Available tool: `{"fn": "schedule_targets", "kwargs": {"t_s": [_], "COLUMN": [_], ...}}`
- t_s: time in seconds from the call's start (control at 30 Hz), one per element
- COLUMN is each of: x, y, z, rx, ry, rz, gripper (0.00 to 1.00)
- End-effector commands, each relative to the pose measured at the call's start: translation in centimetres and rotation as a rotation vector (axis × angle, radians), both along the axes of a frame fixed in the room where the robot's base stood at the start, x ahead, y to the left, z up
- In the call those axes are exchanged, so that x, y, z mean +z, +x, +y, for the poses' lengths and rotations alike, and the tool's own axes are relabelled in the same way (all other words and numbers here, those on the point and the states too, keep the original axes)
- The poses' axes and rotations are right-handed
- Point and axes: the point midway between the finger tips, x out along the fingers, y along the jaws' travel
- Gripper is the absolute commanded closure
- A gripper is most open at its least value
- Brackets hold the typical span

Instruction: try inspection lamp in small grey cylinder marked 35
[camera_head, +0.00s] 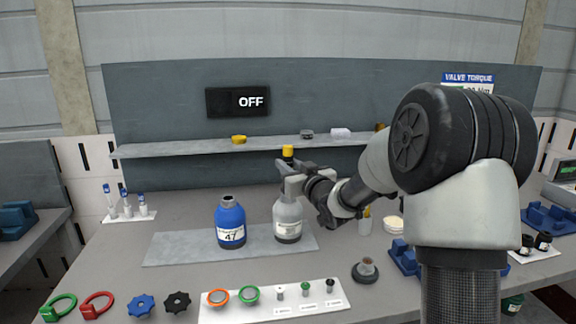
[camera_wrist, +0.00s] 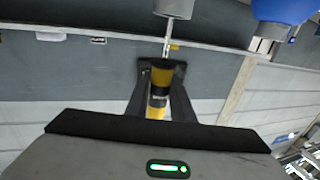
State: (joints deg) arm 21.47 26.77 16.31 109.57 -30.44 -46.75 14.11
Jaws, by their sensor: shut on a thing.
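The small grey cylinder (camera_head: 288,212) stands upright on a grey mat on the bench. Its label is too small to read, and my gripper hides its neck. The inspection lamp (camera_head: 288,152) has a yellow top and is upright above that cylinder. My gripper (camera_head: 286,168) is shut on the lamp. In the wrist view the yellow and black lamp (camera_wrist: 161,78) sits between the fingers (camera_wrist: 160,75). Its thin stem points at the grey cylinder (camera_wrist: 174,8). Whether the tip is inside the neck I cannot tell.
A blue cylinder (camera_head: 230,225) marked 47 stands close left of the grey one. A wall display (camera_head: 238,102) reads OFF. A shelf (camera_head: 180,149) with small parts runs behind. Rings, knobs and a white board (camera_head: 262,312) of fittings lie in front.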

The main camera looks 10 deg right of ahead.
Motion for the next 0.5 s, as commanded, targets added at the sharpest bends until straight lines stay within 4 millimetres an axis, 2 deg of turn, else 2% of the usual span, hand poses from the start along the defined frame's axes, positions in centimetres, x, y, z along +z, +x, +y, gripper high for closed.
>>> {"fn": "schedule_targets", "kwargs": {"t_s": [0.5], "x": [-1.4], "y": [0.0], "z": [0.0], "rx": [0.000], "ry": [0.000], "rz": [-0.001], "gripper": [1.00]}}
